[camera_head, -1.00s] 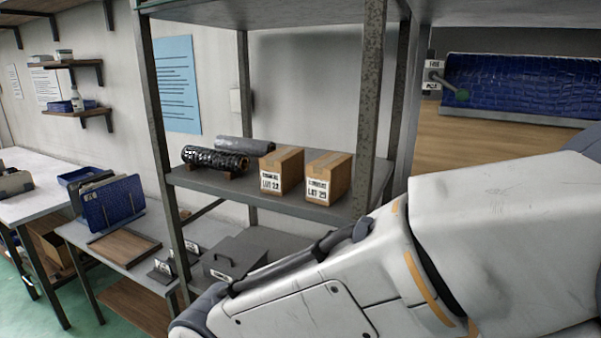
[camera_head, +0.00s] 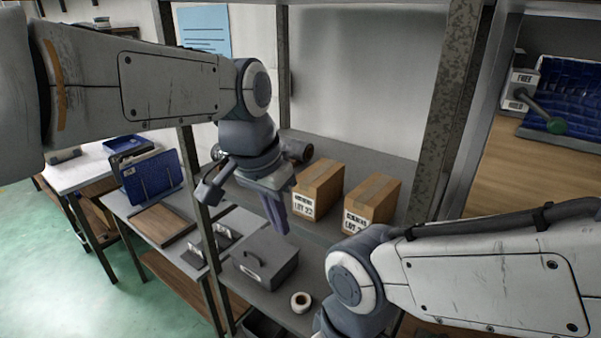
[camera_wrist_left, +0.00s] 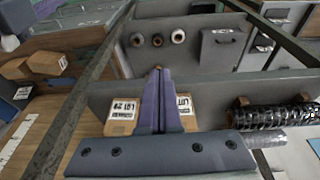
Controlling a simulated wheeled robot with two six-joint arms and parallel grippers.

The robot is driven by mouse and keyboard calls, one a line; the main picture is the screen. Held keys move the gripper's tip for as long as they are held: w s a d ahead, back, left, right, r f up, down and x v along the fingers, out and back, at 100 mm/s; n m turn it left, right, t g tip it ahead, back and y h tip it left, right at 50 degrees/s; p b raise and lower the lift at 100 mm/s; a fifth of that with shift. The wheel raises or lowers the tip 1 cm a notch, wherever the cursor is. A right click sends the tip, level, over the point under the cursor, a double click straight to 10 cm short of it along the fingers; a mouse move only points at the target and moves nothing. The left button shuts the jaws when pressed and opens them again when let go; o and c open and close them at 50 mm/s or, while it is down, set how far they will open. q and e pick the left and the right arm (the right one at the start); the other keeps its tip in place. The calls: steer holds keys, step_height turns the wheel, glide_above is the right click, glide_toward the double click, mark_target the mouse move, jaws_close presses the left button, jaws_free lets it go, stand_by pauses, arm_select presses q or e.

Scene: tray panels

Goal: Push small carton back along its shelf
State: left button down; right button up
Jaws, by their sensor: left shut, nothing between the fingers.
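Two small brown cartons stand side by side on the grey shelf (camera_head: 335,148): the LOT 22 carton (camera_head: 322,187) on the left and the similar LOT 29 carton (camera_head: 374,200) on the right. My left gripper (camera_head: 279,222) is shut and empty, its purple fingers in front of the shelf, left of the LOT 22 carton's label. In the left wrist view the shut fingers (camera_wrist_left: 161,75) partly cover both the LOT 29 carton (camera_wrist_left: 122,113) and the LOT 22 carton (camera_wrist_left: 187,112). Contact cannot be told. My right gripper is out of view.
A dark wrapped roll (camera_wrist_left: 275,118) lies on the shelf beside the LOT 22 carton. A mottled upright post (camera_head: 452,85) stands right of the cartons. Below are a grey lidded box (camera_head: 264,259) and a white tape roll (camera_head: 300,301). Bare shelf shows behind the cartons.

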mark_target(319, 188)
arm_select(q)
steer(key=w+a+r+p, duration=0.1)
steer(key=w+r, duration=0.2)
steer(key=r, duration=0.2)
steer(key=shift+t, duration=0.4)
steer(key=w+d+f+p, duration=0.1)
steer(key=f, duration=0.2)
steer(key=w+d+f+p, duration=0.1)
steer(key=w+f, duration=0.1)
steer(key=f, duration=0.1)
steer(key=w+d+f+p, duration=0.1)
steer(key=w+f, duration=0.1)
steer(key=f, duration=0.1)
steer(key=shift+p, duration=0.35)
steer(key=shift+w+d+f, duration=0.1)
steer(key=shift+w+d, duration=0.3)
steer(key=shift+w, duration=0.05)
steer(key=shift+w+d, duration=0.1)
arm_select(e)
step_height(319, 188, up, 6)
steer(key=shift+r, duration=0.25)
